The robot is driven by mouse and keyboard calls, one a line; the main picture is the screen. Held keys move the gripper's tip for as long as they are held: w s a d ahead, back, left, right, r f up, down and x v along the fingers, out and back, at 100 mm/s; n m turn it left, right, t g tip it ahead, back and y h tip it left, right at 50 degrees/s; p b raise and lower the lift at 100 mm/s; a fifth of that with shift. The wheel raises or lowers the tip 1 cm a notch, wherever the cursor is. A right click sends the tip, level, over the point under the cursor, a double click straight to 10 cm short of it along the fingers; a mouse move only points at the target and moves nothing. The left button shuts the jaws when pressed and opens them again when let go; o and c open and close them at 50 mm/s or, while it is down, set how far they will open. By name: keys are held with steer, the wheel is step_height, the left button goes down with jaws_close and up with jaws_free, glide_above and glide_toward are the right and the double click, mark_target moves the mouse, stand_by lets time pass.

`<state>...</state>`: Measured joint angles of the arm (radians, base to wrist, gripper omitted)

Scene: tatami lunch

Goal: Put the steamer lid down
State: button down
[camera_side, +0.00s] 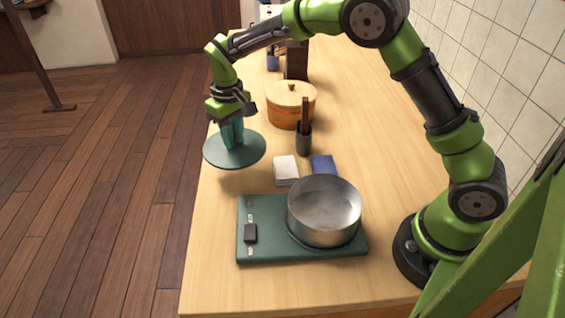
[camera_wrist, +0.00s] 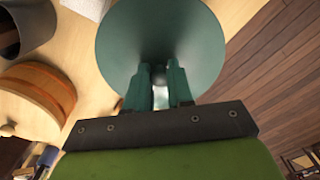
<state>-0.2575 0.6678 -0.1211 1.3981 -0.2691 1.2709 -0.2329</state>
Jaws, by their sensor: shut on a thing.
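The steamer lid, a round teal disc (camera_side: 234,152), hangs level below my gripper (camera_side: 232,134) at the table's left edge, partly out past the edge. I cannot tell how high it is above the table. In the wrist view the lid (camera_wrist: 160,25) fills the top middle, and my gripper's two teal fingers (camera_wrist: 161,84) are shut on a pale knob at its centre. A steel pot (camera_side: 325,212) stands open on a green cooker (camera_side: 265,249) at the front. The lid is well away from it.
A wooden tub (camera_side: 291,106) with its own lid stands right of my gripper and also shows in the wrist view (camera_wrist: 30,105). A dark cup with sticks (camera_side: 303,140), a white block (camera_side: 286,169) and a blue cloth (camera_side: 323,165) lie between. The table's left front is bare.

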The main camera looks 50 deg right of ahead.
steer(key=shift+f, duration=3.55)
steer(key=shift+f, duration=0.15)
steer(key=c, duration=1)
jaws_free()
